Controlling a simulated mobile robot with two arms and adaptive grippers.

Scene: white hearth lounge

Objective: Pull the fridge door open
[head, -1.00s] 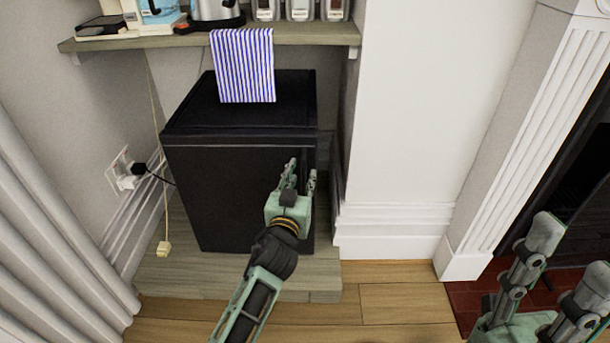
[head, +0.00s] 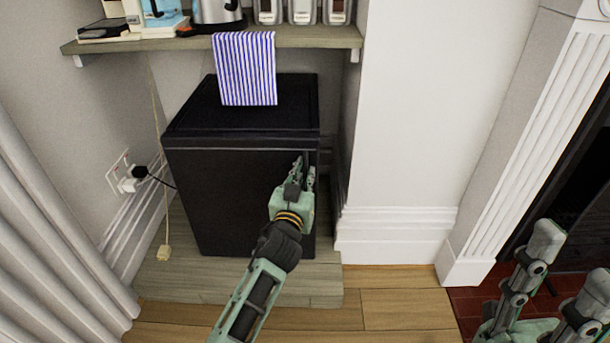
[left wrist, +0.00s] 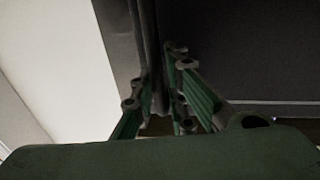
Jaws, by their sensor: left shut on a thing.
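The black fridge (head: 230,195) stands under the wall shelf, and its door front faces me. The door looks shut or nearly so; I cannot tell if there is a gap. My left gripper (head: 305,172) is at the right edge of the door front. In the left wrist view my left gripper (left wrist: 158,85) is shut on the door's dark upright handle or edge strip (left wrist: 152,50), with a finger on each side. The fridge also fills the right of that view (left wrist: 250,50). My right gripper (head: 570,270) is apart from the fridge, at the lower right, its fingers spread and empty.
A striped cloth (head: 245,68) hangs from the shelf (head: 180,43) over the fridge top. A plug and socket (head: 125,178) and a cord (head: 160,190) are left of the fridge. A white wall (head: 405,120) and fireplace surround (head: 510,130) stand right. The wooden floor (head: 390,310) is clear.

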